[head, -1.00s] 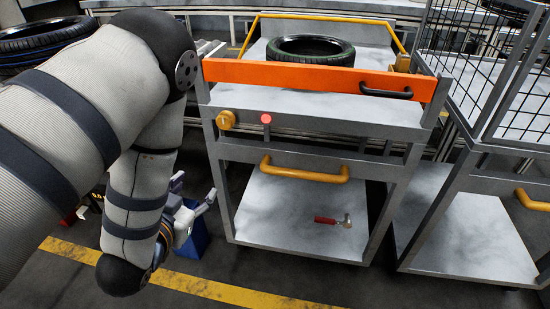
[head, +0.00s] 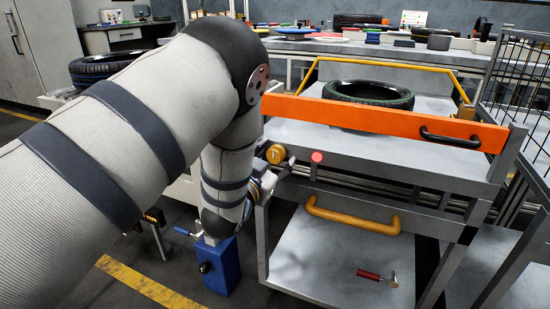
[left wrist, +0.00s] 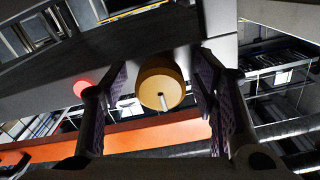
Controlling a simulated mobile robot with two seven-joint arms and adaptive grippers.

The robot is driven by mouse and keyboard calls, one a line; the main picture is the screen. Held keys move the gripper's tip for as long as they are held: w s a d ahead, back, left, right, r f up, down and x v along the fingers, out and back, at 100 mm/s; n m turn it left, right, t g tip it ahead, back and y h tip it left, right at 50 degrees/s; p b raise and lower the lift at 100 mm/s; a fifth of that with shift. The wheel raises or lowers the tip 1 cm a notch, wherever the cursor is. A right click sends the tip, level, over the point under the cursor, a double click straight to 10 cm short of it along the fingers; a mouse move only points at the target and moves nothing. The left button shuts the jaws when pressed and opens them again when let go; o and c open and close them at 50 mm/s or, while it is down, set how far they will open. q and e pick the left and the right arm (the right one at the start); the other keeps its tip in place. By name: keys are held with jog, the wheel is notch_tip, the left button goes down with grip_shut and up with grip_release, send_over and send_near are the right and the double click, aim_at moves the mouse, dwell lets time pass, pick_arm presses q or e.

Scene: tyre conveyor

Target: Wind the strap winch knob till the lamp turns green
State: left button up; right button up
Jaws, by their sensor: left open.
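The yellow winch knob (head: 275,154) is on the cart's front at its left end. In the left wrist view the knob (left wrist: 160,88), with a pale mark on its face, shows between the two fingers of my left gripper (left wrist: 162,100), with gaps on both sides. In the head view my left gripper (head: 280,164) is at the knob, partly hidden by my own arm. It is open. The lamp (head: 317,157), right of the knob, is red; it also shows in the left wrist view (left wrist: 83,87). My right gripper is not in view.
A yellow handle (head: 352,218) is below the lamp. A red-handled hammer (head: 376,276) lies on the lower shelf. A blue box (head: 222,268) stands on the floor left of the cart. A wire-cage cart (head: 530,120) is close on the right.

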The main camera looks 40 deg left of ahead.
pick_arm(q)
jog(key=c, duration=1.2)
jog(key=shift+m, duration=0.4)
jog(key=shift+r+m+p, duration=0.15)
jog(key=shift+m+p, duration=0.75)
jog(key=shift+m, duration=0.1)
jog(key=m+p, duration=0.1)
jog(key=m, duration=0.1)
jog(key=shift+m, duration=0.3)
jog(key=m+p, duration=0.1)
jog(key=m, duration=0.2)
jog(key=shift+a+m, duration=0.1)
jog(key=shift+m, duration=0.2)
jog(key=shift+s+m+p, duration=0.1)
jog(key=shift+m+p, duration=0.25)
jog(key=shift+m, duration=1.55)
